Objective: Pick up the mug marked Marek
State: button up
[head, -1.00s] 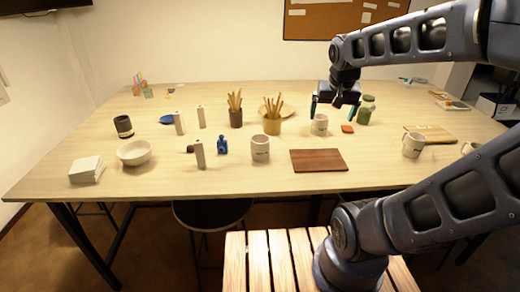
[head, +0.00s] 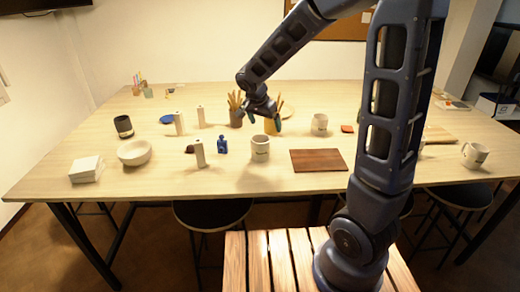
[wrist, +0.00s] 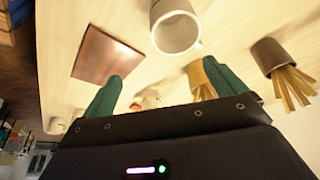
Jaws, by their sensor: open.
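Several mugs stand on the table. A pale mug (head: 260,149) with dark lettering too small to read stands at the front middle. It appears to be the mug in the wrist view (wrist: 176,31), open end showing, lettering not visible. A second pale mug (head: 319,125) stands further back, right. A third (head: 474,155), with dark marking, is at the far right. A dark mug with a pale band (head: 123,127) is at the left. I cannot tell which says Marek. My gripper (head: 264,121) is open and empty, above and behind the front middle mug; its fingers show in the wrist view (wrist: 162,74).
A brown board (head: 318,160) lies right of the front mug. A bowl (head: 134,153) is further left.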

aim_at(260, 146)
jog(key=shift+m, duration=0.3)
jog(key=shift+w+a+f, duration=0.1)
jog(key=shift+w+f, duration=0.55)
jog(key=shift+f, duration=1.35)
jog(key=shift+w+a+f, duration=0.1)
jog(key=shift+w+f, duration=0.55)
jog(key=shift+f, duration=1.4)
jog(key=shift+w+a+f, duration=0.1)
jog(key=shift+w+f, duration=0.55)
jog(key=shift+f, duration=1.35)
jog(key=c, duration=1.3)
